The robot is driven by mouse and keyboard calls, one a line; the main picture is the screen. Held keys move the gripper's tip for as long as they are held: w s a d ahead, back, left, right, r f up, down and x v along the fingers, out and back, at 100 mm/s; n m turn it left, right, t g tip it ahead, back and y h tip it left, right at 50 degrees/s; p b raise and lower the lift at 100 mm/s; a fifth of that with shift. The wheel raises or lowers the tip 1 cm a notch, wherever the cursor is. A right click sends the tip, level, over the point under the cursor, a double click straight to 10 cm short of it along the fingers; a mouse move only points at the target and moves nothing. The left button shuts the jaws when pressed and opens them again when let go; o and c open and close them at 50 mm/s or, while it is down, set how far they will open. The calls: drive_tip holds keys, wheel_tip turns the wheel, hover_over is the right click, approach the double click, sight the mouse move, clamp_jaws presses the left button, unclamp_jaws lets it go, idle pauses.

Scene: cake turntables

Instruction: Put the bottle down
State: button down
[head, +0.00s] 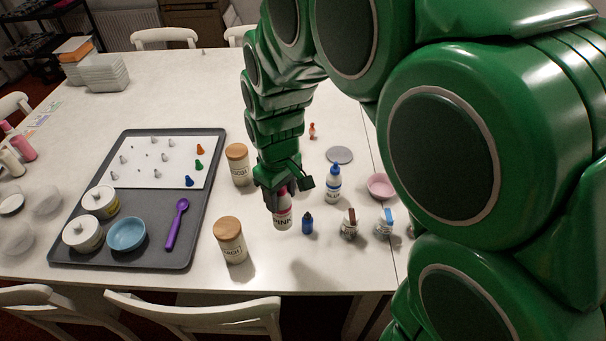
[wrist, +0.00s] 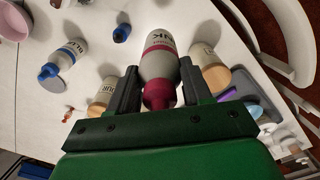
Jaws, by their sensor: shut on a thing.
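My gripper (head: 278,196) is shut on a white bottle with a pink band and cap, labelled PINK (head: 283,213). The bottle is held upright in the head view, over the white table (head: 330,270) near its front edge. The held bottle also shows in the wrist view (wrist: 160,60), between the two dark fingers (wrist: 155,88), its dark pink cap toward the camera. I cannot tell for sure whether its base touches the table.
A white-and-blue bottle (head: 333,185) and a small dark blue bottle (head: 307,224) stand right of the held bottle. Wooden-lidded jars (head: 232,243) (head: 238,166) stand left. Shakers (head: 349,226) (head: 384,222) and a pink bowl (head: 380,187) lie further right. A dark tray (head: 205,190) fills the left.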

wheel_tip(320, 180, up, 5)
drive_tip(key=shift+f, duration=0.1)
drive_tip(key=shift+w+r, duration=0.15)
drive_tip(key=shift+r, duration=0.25)
drive_tip(key=w+d+m, duration=0.1)
drive_tip(key=w+d, duration=0.8)
drive_tip(key=w, duration=0.3)
drive_tip(key=w+d, duration=1)
drive_tip(key=w, duration=0.2)
drive_tip(key=w+f, duration=1.4)
drive_tip(key=f, duration=0.4)
drive_tip(key=shift+w+a, duration=0.25)
drive_tip(key=shift+a, duration=0.15)
drive_tip(key=shift+f, duration=0.3)
